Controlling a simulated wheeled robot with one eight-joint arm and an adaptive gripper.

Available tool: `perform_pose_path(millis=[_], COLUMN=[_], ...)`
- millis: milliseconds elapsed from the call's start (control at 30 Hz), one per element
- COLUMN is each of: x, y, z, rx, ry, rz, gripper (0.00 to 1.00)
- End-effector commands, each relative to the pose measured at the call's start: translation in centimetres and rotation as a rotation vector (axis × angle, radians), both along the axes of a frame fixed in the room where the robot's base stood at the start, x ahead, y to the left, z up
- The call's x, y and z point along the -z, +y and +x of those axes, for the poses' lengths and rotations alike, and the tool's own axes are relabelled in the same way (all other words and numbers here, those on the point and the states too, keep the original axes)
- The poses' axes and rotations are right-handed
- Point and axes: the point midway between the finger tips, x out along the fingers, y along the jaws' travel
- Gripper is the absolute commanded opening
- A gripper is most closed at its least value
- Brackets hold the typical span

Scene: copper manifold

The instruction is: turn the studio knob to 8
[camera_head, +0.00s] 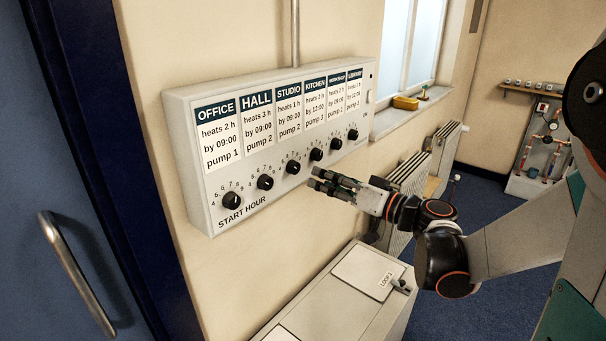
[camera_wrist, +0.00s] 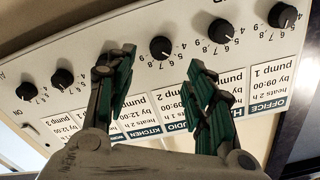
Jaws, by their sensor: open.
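The white heating panel (camera_head: 190,150) hangs on the wall with a row of black knobs under labelled cards. The studio knob (camera_head: 293,167) is the third from the left, below the STUDIO card (camera_head: 288,112). Its pointer is too small to read. In the wrist view, which is upside down, the studio knob (camera_wrist: 160,48) shows between my two fingertips, clear of both. My gripper (camera_head: 318,178) is open and empty, a little in front of and right of the knob in the head view. It also shows in the wrist view (camera_wrist: 161,66).
The hall knob (camera_head: 265,182) and kitchen knob (camera_head: 316,155) sit close on either side. My left finger hides the kitchen knob in the wrist view. A grey cabinet (camera_head: 335,305) stands below the panel. A blue door (camera_head: 50,190) is at left, radiators (camera_head: 412,172) at right.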

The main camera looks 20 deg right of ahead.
Motion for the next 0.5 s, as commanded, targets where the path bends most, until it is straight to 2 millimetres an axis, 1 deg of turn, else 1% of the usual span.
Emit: perform_pose_path(millis=[33,200,333,500], x=[0.2,0.2,0.1,0.1], y=[0.7,2.5,3.5,4.3], z=[0.9,3.6,5.1,6.3], rx=[-0.004,-0.004,-0.004,-0.001], ry=[0.0,0.0,0.001,0.001], rz=[0.0,0.0,0.001,0.001], gripper=[0.49,0.49,0.49,0.49])
